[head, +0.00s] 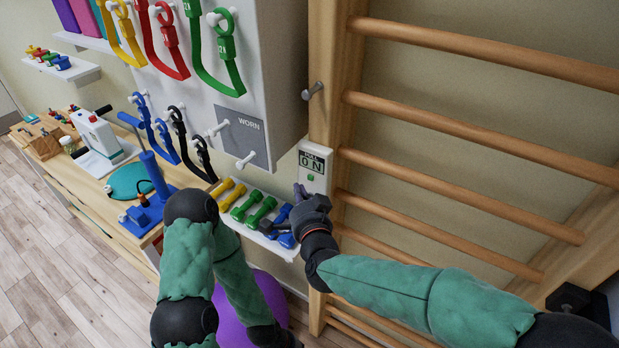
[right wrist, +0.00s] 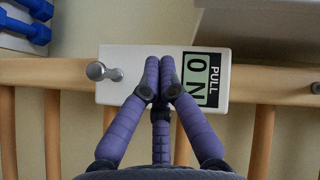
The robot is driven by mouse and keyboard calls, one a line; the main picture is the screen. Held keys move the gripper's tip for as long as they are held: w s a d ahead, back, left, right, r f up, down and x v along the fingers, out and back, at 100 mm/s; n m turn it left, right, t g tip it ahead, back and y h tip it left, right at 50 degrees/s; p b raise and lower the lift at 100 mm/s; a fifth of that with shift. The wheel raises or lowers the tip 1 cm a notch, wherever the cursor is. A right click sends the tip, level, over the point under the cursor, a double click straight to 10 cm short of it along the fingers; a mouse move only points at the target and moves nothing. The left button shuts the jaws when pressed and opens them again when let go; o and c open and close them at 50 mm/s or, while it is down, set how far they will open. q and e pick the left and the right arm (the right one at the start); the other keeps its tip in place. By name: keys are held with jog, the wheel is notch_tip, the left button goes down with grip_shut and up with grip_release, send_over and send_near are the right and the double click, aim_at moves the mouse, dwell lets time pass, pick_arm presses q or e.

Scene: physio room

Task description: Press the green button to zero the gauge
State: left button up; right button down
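The gauge (head: 314,168) is a white box on the wooden post, with a display reading PULL and 0 N. Its small green button (head: 311,177) shows below the display in the head view. In the right wrist view the gauge (right wrist: 122,62) lies straight ahead, and the button is hidden behind my fingers. My right gripper (head: 299,191) is shut and empty. Its fingertips (right wrist: 160,60) are together in front of the gauge face, just below the button in the head view; I cannot tell whether they touch. My left arm is at lower centre; its gripper is not in view.
Wooden wall-bar rungs (head: 460,128) extend right of the post. A metal peg (head: 312,91) sticks out above the gauge. A shelf with dumbbells (head: 261,211) sits left of my right gripper. A rack panel with coloured bands (head: 242,131) stands left of the post.

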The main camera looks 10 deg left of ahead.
jog(key=s, duration=0.1)
jog(key=s+a, duration=0.1)
jog(key=s, duration=0.1)
jog(key=shift+s+a, duration=0.1)
jog(key=shift+s, duration=0.05)
jog(key=shift+f, duration=0.1)
dwell(0.8)
